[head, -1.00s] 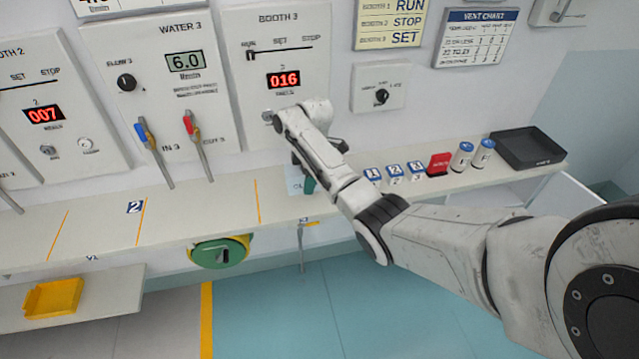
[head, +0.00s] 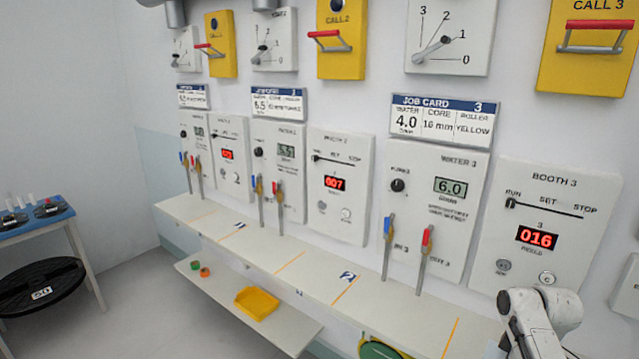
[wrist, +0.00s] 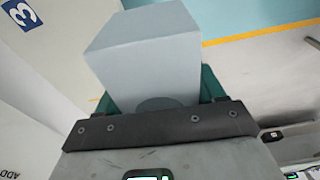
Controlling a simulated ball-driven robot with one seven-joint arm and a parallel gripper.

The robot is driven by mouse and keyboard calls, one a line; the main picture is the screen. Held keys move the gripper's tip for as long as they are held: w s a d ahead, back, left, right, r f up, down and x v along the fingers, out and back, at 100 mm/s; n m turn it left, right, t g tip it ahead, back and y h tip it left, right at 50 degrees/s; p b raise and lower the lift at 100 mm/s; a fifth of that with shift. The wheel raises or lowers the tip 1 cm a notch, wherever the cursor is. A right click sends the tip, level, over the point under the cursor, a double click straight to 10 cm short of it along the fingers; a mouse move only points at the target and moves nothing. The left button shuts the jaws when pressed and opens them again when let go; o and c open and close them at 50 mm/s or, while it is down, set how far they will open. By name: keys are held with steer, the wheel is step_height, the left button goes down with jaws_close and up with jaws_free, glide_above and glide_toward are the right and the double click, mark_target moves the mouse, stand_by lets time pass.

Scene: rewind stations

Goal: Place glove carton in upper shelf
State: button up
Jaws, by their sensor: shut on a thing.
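A plain pale grey-blue box, which I take to be the glove carton (wrist: 150,55), fills the middle of the wrist view. My gripper (wrist: 158,98) has its green fingers on either side of the box and is shut on it. In the head view only part of my arm shows at the lower right; the gripper and carton are out of frame. A long white shelf (head: 320,287) runs under the wall panels, above a lower white shelf (head: 213,289).
A yellow tray (head: 257,303) and small green and orange rings sit on the lower shelf. Red and blue levers (head: 424,262) hang in front of the upper shelf's back.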

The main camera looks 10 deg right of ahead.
steer(key=s+a+f+m+b, duration=0.1)
steer(key=a+f, duration=0.3)
steer(key=a, duration=0.6)
steer(key=s+a+f+m+b, duration=0.2)
steer(key=s+a+f+m, duration=0.1)
steer(key=a, duration=0.8)
steer(key=s+a+f+m+b, duration=0.1)
steer(key=s+a+f+m, duration=0.2)
steer(key=a, duration=0.7)
steer(key=shift+s+a+f+h, duration=0.35)
steer(key=shift+s+f+h, duration=0.1)
steer(key=shift+f, duration=0.4)
